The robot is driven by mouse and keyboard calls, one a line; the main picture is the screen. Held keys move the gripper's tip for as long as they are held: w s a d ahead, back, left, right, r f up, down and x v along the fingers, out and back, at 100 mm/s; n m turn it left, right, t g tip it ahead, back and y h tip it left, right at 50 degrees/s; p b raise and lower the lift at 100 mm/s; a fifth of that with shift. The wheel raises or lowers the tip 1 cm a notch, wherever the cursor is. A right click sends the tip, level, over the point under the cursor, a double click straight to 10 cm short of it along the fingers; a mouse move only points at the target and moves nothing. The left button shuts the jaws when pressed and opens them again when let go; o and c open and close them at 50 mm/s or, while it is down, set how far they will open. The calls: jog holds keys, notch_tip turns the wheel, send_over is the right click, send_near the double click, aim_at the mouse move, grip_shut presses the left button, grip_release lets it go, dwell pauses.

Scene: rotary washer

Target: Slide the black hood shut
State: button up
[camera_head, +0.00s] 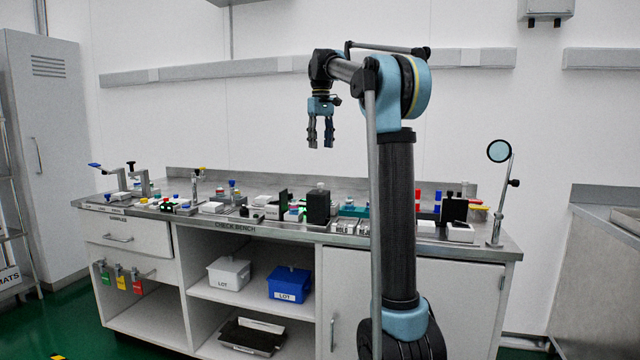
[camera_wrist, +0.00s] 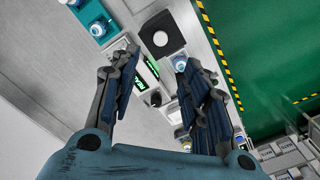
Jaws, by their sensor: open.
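The black hood appears to be the dark upright box (camera_head: 318,208) near the front middle of the bench in the head view. In the wrist view a black block with a pale round knob on top, likely the same hood (camera_wrist: 150,22), shows at the top middle. Whether it slides on a rail cannot be told. My gripper (camera_head: 320,144) hangs fingers-down well above the bench, over the hood area. In the wrist view my gripper (camera_wrist: 158,60) is open and empty, its fingers apart from the hood.
Green-lit displays (camera_wrist: 152,67) sit beside the hood. The bench (camera_head: 290,233) is crowded with small fixtures. A second black upright piece (camera_head: 454,208) and a round lens on a stand (camera_head: 499,151) are to the right.

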notch_tip(320, 180, down, 15)
jog(key=shift+r, duration=0.2)
dwell(0.3)
grip_shut()
